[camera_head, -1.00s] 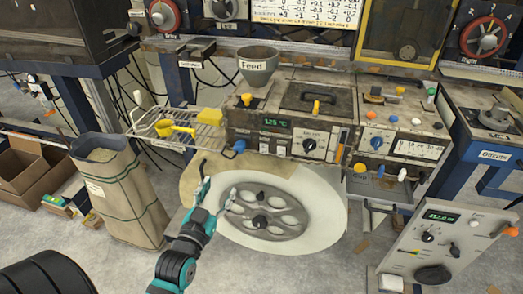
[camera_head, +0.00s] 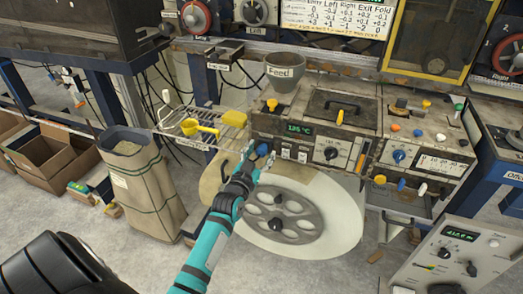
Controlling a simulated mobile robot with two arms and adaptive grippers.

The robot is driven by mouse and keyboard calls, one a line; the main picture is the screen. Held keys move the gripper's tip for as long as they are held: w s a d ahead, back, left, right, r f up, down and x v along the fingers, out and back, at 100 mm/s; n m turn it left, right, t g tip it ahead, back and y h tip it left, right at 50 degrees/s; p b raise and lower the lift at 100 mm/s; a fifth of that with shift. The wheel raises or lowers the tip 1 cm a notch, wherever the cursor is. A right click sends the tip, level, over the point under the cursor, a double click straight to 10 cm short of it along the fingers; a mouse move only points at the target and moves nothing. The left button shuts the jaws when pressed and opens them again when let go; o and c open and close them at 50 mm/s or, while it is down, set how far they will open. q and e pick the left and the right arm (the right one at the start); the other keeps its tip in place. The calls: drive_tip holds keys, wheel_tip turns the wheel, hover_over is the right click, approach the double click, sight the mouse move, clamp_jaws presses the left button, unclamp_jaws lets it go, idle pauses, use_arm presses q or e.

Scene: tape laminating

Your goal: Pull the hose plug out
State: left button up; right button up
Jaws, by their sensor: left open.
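No part is plainly marked as the hose plug. A round blue knob (camera_head: 262,149) sticks out of the lower left front of the machine (camera_head: 300,125), under its green display, and may be the plug. My left gripper (camera_head: 253,158) is right at this knob, its fingers open and pointing up at it. One finger overlaps the knob's left side in the picture; I cannot tell whether they touch. My left arm comes up from the bottom. My right gripper is not in view.
A large pale roll with a grey spoked hub (camera_head: 276,224) lies below the machine, behind my arm. A wire rack with a yellow scoop (camera_head: 198,129) stands left of the knob. A paper sack (camera_head: 141,185) and cardboard boxes (camera_head: 50,160) stand farther left.

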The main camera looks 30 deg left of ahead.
use_arm(q)
drive_tip(key=shift+w+a, duration=0.1)
drive_tip(key=shift+w, duration=0.4)
clamp_jaws()
